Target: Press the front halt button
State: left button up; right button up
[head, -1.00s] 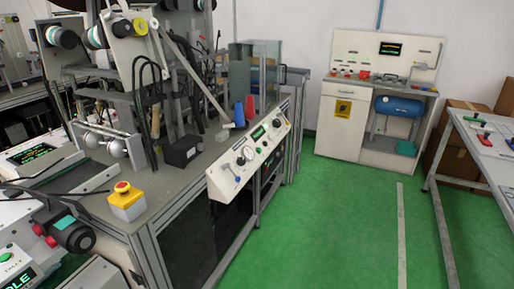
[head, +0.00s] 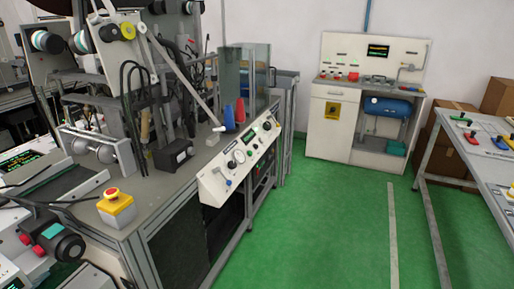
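A yellow box (head: 117,211) with a red mushroom-shaped halt button (head: 111,193) on top stands on the near front corner of the grey machine bench (head: 150,205), left of centre in the head view. The red cap is fully visible and nothing touches it. Neither of my grippers is in the head view, so I cannot see how they stand relative to the button.
A sloped white control panel (head: 238,164) with dials and knobs sits along the bench edge. A dark motor-like unit (head: 68,246) is at the lower left. A white workstation (head: 330,128) stands at the back and a grey table (head: 480,150) at the right. Green floor (head: 320,230) between is clear.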

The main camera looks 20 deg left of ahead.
pick_arm(q)
grip_shut()
dwell(1.4)
